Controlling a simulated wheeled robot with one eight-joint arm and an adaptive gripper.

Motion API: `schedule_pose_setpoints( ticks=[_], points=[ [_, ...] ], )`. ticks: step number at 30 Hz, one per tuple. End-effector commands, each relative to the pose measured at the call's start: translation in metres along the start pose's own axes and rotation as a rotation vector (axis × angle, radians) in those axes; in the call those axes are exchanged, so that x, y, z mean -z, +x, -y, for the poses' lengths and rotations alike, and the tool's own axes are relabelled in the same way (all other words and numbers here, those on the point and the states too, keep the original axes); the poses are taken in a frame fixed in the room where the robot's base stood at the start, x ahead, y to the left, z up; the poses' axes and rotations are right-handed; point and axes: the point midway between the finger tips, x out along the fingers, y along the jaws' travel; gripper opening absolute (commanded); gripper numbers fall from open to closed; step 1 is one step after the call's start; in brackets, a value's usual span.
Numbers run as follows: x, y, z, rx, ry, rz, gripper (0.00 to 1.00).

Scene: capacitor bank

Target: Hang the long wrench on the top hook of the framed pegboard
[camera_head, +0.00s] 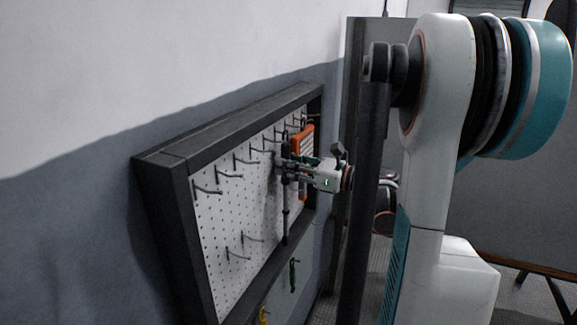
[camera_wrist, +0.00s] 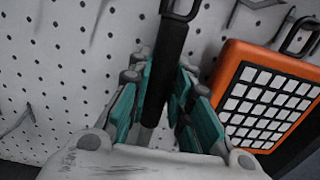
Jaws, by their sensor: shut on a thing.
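The long wrench is a dark, slim tool (camera_head: 285,215) held upright close in front of the pegboard (camera_head: 225,215). In the wrist view its black upper end (camera_wrist: 171,40) rises from between the fingers, with a loop at its tip. My gripper (camera_head: 287,164) is shut on the wrench near its upper part; the teal finger pads also show in the wrist view (camera_wrist: 160,85). Metal hooks, such as one at the near end (camera_head: 207,190), run along the top row of the white board. Whether the wrench's loop touches a hook cannot be told.
An orange-framed device with white squares (camera_head: 305,140) hangs just right of the wrench, and it is close beside my fingers in the wrist view (camera_wrist: 265,95). The thick dark frame (camera_head: 165,190) edges the board.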

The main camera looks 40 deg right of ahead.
Motion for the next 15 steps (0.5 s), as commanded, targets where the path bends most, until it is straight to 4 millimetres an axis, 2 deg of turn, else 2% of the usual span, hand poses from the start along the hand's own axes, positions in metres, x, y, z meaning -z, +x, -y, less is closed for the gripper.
schedule_pose_setpoints(
  ticks=[7,8,11,15],
  points=[
    [-0.0003,0.0000,0.0000,0.000,0.000,0.001,0.00],
    [-0.0003,-0.0001,0.0000,0.000,0.000,0.001,0.21],
    [-0.0003,-0.0001,0.0001,0.000,0.000,0.001,0.43],
    [-0.0002,-0.0001,0.0000,0.000,0.000,0.000,0.43]
  ],
)
